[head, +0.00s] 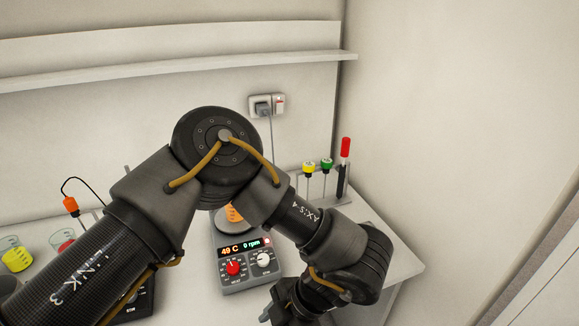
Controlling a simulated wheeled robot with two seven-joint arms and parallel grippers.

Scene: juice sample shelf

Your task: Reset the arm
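My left arm (225,165) comes in from the lower left, bends at a large black joint in the middle of the head view, and runs down to the bottom edge. Its wrist part (310,296) is at the bottom, over the front of the table. The gripper fingers are not visible. My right arm and gripper do not show.
A hot plate stirrer (248,283) reads 49 C and 0 rpm; an orange-filled beaker (234,213) on it is partly hidden. Beakers with yellow (17,257) and red contents stand left. A red-topped tool (345,150) stands back right. A wall shelf (180,70) is above.

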